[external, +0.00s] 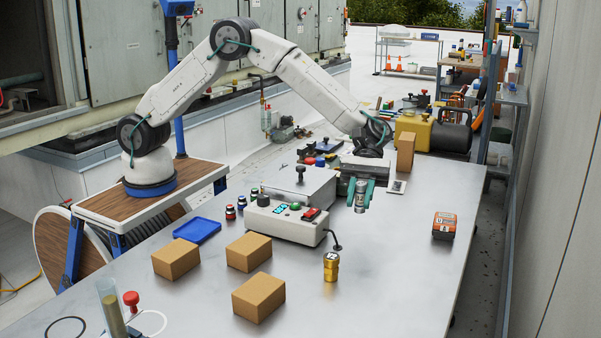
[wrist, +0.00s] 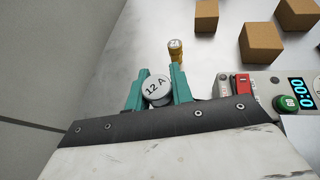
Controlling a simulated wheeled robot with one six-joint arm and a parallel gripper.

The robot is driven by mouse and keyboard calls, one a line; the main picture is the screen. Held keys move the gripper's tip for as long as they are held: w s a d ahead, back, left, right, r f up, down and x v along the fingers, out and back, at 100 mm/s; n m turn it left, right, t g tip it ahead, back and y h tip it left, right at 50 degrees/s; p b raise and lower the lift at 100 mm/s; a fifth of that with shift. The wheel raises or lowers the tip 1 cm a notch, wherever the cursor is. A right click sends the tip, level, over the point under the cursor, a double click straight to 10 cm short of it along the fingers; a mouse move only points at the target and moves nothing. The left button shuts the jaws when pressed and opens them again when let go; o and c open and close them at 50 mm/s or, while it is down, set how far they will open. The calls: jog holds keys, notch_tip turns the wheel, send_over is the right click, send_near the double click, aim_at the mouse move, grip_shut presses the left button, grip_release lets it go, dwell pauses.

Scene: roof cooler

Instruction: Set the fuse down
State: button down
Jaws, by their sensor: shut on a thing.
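My gripper (external: 360,185) is shut on a fuse (external: 360,198) with a grey cylindrical body, held above the metal table (external: 400,270). In the wrist view the green fingers of my gripper (wrist: 158,74) stand on either side of the fuse (wrist: 157,90), and its round end reads "12 A". The fuse's lower part is partly hidden by the fingers. A gold cylinder (external: 331,267) with a pale label stands upright on the table, nearer the camera than my gripper. It also shows beyond the fingertips in the wrist view (wrist: 175,50).
A grey control box (external: 286,222) with a display and buttons stands left of my gripper. Several cardboard boxes (external: 258,297) and a blue tray (external: 197,230) are at the left. An orange and black box (external: 444,226) stands at the right. The table's front right is clear.

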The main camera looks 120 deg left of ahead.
notch_tip(320, 180, down, 8)
jog(key=shift+r, duration=0.2)
jog(key=c, duration=1.2)
grip_release()
jog(key=shift+f, duration=0.1)
jog(key=shift+c, duration=0.2)
